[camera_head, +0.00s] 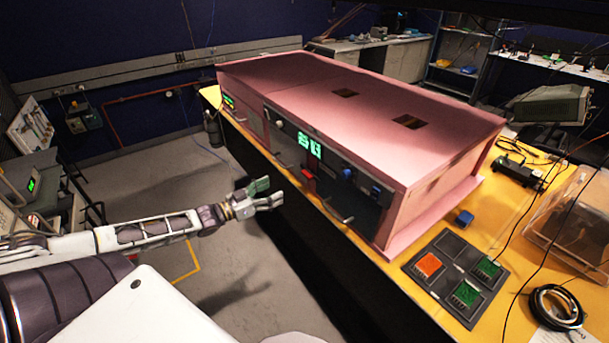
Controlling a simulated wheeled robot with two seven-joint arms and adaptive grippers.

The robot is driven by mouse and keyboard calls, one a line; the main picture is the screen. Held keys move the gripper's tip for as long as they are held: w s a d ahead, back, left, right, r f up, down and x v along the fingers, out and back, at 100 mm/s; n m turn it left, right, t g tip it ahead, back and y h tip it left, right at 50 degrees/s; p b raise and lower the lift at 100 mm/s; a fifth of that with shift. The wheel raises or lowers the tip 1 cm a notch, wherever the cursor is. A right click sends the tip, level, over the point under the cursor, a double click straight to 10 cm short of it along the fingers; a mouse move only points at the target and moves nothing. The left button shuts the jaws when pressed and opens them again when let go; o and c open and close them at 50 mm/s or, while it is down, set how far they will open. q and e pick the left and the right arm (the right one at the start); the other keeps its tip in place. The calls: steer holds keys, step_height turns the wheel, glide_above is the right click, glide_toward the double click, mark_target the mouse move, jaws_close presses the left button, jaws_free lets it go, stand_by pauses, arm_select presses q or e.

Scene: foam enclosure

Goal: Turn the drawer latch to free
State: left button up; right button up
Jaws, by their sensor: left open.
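A pink foam enclosure (390,120) stands on the yellow bench, with a dark front panel (330,165) facing left. The panel carries a light round knob (280,124), green lit displays (309,144), a small red part (308,175), blue parts (376,190) and bar handles on its lower part. I cannot tell which small part is the drawer latch or how it is turned. My left gripper (275,192) is open and empty, in front of the panel and apart from it, left of the red part. My right gripper is not in view.
On the bench (408,303), right of the enclosure, lie a small blue block (464,217), a dark tray (457,271) with green and orange pieces, a coiled black cable (556,307) and a clear box (570,225). Floor shows left of the bench.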

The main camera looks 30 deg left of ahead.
arm_select(q)
steer(key=shift+d, duration=0.1)
steer(key=shift+w, duration=0.15)
steer(key=shift+w, duration=0.1)
steer(key=b, duration=0.1)
glide_toward(305, 175)
steer(key=shift+w, duration=0.65)
steer(key=shift+b+x, duration=0.35)
steer(key=shift+x, duration=3.8)
steer(key=shift+d+f, duration=0.1)
steer(key=shift+d, duration=0.1)
steer(key=shift+c, duration=0.2)
steer(key=c, duration=1)
